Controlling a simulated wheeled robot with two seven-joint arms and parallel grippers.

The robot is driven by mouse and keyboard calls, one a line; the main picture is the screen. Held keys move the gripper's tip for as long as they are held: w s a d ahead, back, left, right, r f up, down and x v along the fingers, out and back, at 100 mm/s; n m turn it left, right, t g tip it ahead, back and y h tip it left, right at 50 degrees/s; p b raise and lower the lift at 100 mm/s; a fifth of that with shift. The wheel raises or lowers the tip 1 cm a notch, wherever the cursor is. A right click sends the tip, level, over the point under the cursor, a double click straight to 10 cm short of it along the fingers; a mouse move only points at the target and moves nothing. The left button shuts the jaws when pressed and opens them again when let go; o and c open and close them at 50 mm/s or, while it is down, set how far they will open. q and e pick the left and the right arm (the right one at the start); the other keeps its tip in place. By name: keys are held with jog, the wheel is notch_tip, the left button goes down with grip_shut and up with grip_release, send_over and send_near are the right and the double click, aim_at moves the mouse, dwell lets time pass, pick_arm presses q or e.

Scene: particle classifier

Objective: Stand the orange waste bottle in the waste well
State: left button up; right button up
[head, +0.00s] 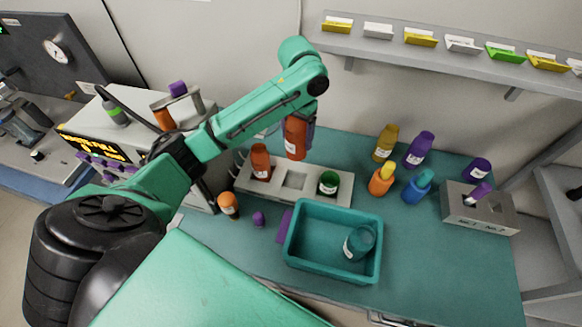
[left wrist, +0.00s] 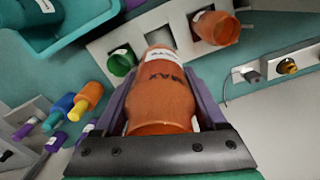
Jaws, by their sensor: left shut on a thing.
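My left gripper (head: 303,132) is shut on an orange bottle (head: 294,140) with a white label, holding it above the back of the light rack. In the left wrist view the held bottle (left wrist: 160,90) lies between my two purple fingers, pointing at the rack (left wrist: 185,32). The rack (head: 268,185) has a middle square well (head: 295,180) that is empty. Another orange bottle (head: 260,160) stands in its left well and a green container (head: 328,183) in its right well. I cannot read which well is marked waste. My right gripper is not in view.
A teal tray (head: 290,245) with a dark teal bottle (head: 360,242) stands in front of the rack. Several coloured bottles (head: 386,142) stand at the right, beside a grey block (head: 490,215). An instrument (head: 110,125) stands at the left. A shelf (head: 440,55) runs above.

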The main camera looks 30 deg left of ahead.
aim_at(295, 145)
pick_arm(q)
notch_tip(295, 145, down, 6)
jog(key=shift+a+f+p, duration=0.15)
jog(key=shift+f+p, duration=0.1)
jog(key=shift+p, duration=0.25)
notch_tip(295, 145, down, 9)
jog(key=shift+f+p, duration=0.1)
jog(key=shift+p, duration=0.3)
jog(key=shift+a+f, duration=0.1)
jog(key=shift+f, duration=0.1)
jog(key=shift+f, duration=0.1)
jog(key=o, duration=1.1)
jog(key=shift+o, duration=1.1)
notch_tip(295, 145, up, 12)
jog(key=shift+r+b, duration=0.15)
jog(key=shift+b, duration=0.45)
